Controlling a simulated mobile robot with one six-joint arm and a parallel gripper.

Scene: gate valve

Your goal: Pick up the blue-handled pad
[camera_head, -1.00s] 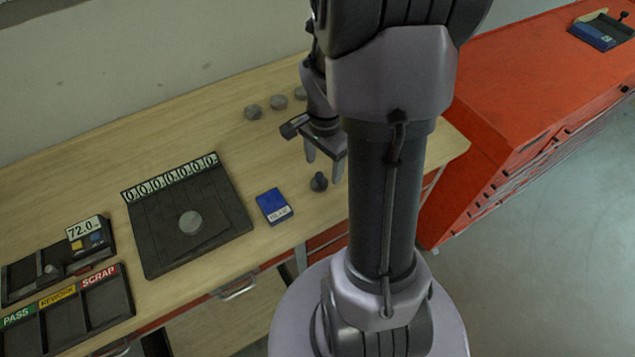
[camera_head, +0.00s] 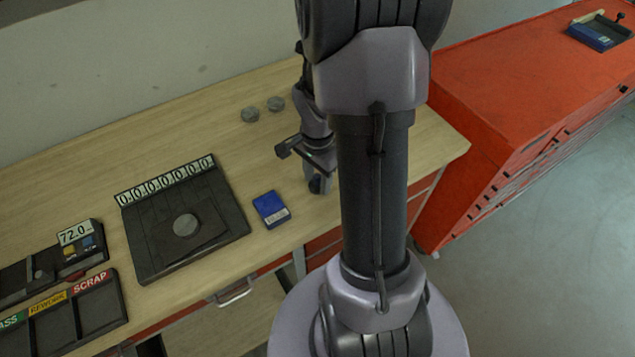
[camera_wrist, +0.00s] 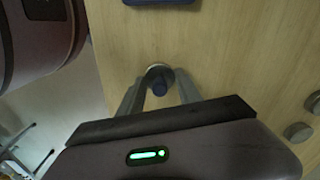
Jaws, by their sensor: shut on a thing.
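A blue box (camera_head: 270,209) lies left of the pad. Further left are a black numbered plate (camera_head: 200,240) with a grey disc (camera_head: 186,225), and a sorting tray (camera_head: 75,312). Grey discs (camera_head: 250,115) lie behind. A red cabinet (camera_head: 500,110) stands right.

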